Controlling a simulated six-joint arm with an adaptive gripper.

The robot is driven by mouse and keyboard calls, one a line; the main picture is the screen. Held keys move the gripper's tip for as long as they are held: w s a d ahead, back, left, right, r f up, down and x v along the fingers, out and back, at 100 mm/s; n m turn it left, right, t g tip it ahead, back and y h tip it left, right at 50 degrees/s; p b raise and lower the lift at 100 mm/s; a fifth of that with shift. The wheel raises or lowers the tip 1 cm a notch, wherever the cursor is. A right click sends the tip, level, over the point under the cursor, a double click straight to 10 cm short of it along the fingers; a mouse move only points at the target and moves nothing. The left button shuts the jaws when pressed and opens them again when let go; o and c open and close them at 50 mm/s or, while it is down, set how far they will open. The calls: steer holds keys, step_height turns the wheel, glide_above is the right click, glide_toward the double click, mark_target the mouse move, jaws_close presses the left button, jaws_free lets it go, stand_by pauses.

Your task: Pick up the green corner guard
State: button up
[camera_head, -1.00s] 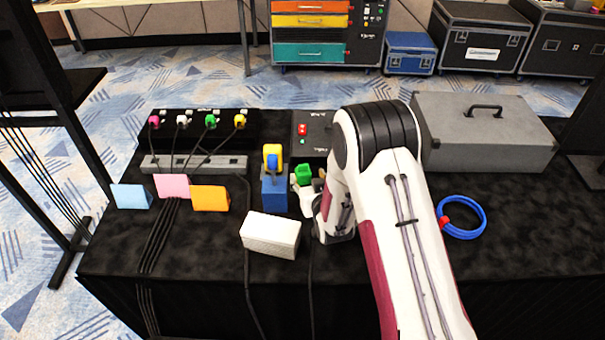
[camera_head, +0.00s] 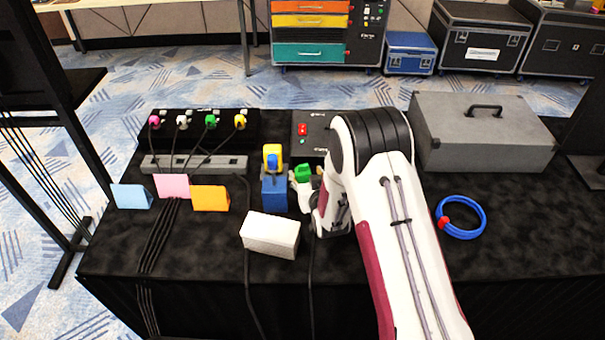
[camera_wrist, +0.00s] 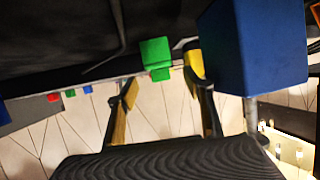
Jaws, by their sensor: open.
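The green corner guard (camera_head: 302,173) is a small bright green piece right of the blue block (camera_head: 274,195), partly hidden by my arm's end. In the wrist view the guard (camera_wrist: 155,54) lies just ahead of my gripper (camera_wrist: 161,78), between the lines of the two fingers. The fingers are spread apart and nothing is clasped. I cannot tell whether the guard's near edge is between the tips. In the head view the fingertips are hard to make out.
The blue block (camera_wrist: 255,45) stands close beside the right finger in the wrist view. A yellow and blue piece (camera_head: 272,158) tops it. A white box (camera_head: 270,235) sits in front. A grey case (camera_head: 482,133) and blue cable coil (camera_head: 461,217) lie to the right.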

mark_target(304, 170)
steer(key=shift+w, duration=0.15)
steer(key=shift+x, duration=2.5)
steer(key=c, duration=1)
